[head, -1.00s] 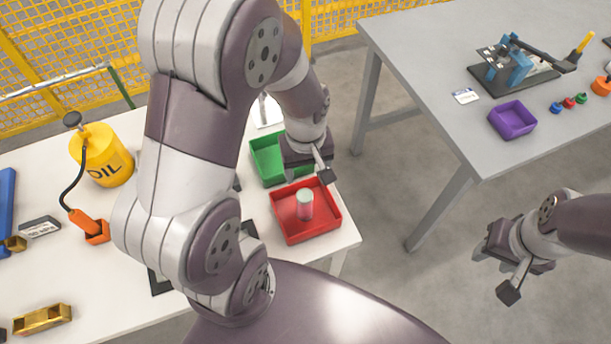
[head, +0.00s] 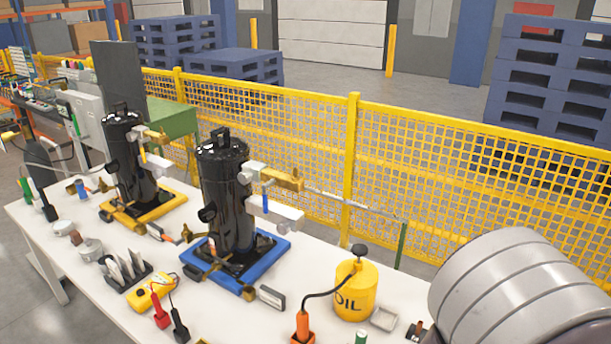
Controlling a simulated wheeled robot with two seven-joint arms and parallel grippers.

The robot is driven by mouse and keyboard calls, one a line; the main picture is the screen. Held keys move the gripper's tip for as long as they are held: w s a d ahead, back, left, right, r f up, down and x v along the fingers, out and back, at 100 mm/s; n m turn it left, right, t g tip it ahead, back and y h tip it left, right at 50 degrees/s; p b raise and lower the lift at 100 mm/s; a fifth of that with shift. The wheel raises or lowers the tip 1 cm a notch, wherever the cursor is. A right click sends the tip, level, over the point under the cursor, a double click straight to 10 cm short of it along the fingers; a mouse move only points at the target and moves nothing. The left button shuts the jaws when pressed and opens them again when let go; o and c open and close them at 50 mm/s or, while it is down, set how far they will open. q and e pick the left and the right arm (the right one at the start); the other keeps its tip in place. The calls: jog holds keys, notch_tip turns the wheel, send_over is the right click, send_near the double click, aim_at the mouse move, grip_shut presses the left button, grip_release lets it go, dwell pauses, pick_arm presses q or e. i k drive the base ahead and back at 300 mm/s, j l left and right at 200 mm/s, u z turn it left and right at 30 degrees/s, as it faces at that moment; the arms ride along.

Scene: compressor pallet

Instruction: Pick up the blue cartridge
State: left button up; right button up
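A small blue cylinder (head: 81,188) stands at the far left end of the white table; it may be the blue cartridge, but it is too small to be sure. A short blue upright piece (head: 265,203) also shows on the valve side of the nearer black compressor (head: 227,195). That compressor stands on a blue base (head: 262,277). Neither of my grippers is in view. Only a rounded grey link of my arm shows at the lower right, hiding that table end.
The white table (head: 95,303) also holds a second black compressor (head: 128,160) on a yellow base, a yellow oil can (head: 354,292), a yellow meter (head: 150,291) with leads and a dark rack (head: 125,273). Yellow mesh fencing (head: 440,165) runs behind.

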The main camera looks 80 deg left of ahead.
aim_at(79, 185)
jog(key=u, duration=4)
jog(key=i+j+u, duration=0.2)
jog(key=i+j, duration=0.25)
jog(key=i+j+u, duration=0.45)
jog(key=i+j, duration=0.15)
jog(key=i, duration=0.35)
jog(key=i+j+z, duration=0.1)
jog(key=i, duration=2.15)
jog(key=i+z, duration=0.3)
jog(key=i+j+z, duration=0.3)
jog(key=i, duration=0.2)
jog(key=i+j+z, duration=0.1)
jog(key=i+z, duration=0.2)
jog(key=i+l+z, duration=0.1)
jog(key=z, duration=0.35)
jog(key=i+z, duration=0.2)
jog(key=z, duration=0.2)
jog(key=i+z, duration=0.2)
jog(key=z, duration=0.25)
jog(key=i+j+z, duration=0.1)
jog(key=z, duration=0.3)
jog(key=i+j+z, duration=0.15)
jog(key=z, duration=0.3)
jog(key=i+j+z, duration=0.1)
jog(key=z, duration=0.3)
jog(key=j, duration=0.1)
